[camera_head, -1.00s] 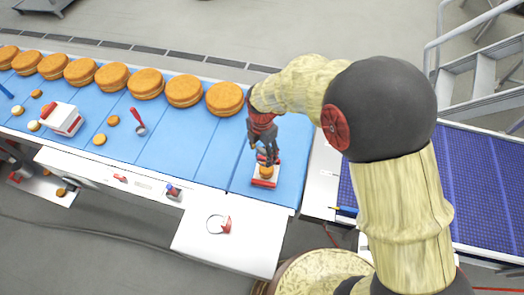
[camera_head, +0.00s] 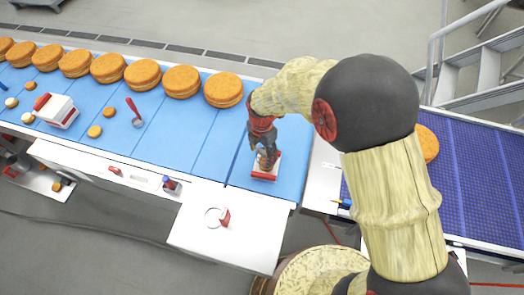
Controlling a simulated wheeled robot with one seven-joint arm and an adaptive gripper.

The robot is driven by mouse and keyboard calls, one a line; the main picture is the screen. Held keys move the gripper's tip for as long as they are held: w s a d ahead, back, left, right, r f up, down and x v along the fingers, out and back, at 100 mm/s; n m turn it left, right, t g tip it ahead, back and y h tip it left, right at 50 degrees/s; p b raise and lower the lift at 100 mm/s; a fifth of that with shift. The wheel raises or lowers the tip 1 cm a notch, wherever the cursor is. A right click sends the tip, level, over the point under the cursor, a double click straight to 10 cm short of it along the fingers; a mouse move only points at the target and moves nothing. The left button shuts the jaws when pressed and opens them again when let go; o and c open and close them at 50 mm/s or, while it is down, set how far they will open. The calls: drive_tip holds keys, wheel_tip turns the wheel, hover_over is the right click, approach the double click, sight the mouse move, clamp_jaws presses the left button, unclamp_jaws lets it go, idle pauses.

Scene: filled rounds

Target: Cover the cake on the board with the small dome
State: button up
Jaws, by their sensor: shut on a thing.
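My gripper (camera_head: 266,158) points down over the small red-and-white board (camera_head: 264,178) near the right end of the blue belt. Its fingers are close together around something small just above the board. This appears to be the small dome, but its shell cannot be made out clearly at this size. A little orange-brown shows at the fingertips, probably the cake on the board, mostly hidden by the fingers. I cannot tell whether the dome touches the board.
Large filled rounds (camera_head: 223,90) line the belt's far side. A red-handled tool (camera_head: 134,112), small rounds (camera_head: 95,131) and a red-and-white box (camera_head: 57,110) lie left. A white side table (camera_head: 190,237) holds a ring (camera_head: 212,217) and red piece (camera_head: 225,217). Another round (camera_head: 428,143) is right.

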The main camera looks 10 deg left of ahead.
drive_tip(key=shift+f+b, duration=1.6)
drive_tip(key=shift+f, duration=1.35)
drive_tip(key=shift+f, duration=0.25)
drive_tip(key=o, duration=1.1)
drive_tip(key=shift+o, duration=1.1)
drive_tip(key=shift+o, duration=1.3)
drive_tip(key=shift+r, duration=0.1)
drive_tip(key=shift+r+p, duration=2.1)
drive_tip(key=shift+r, duration=1.35)
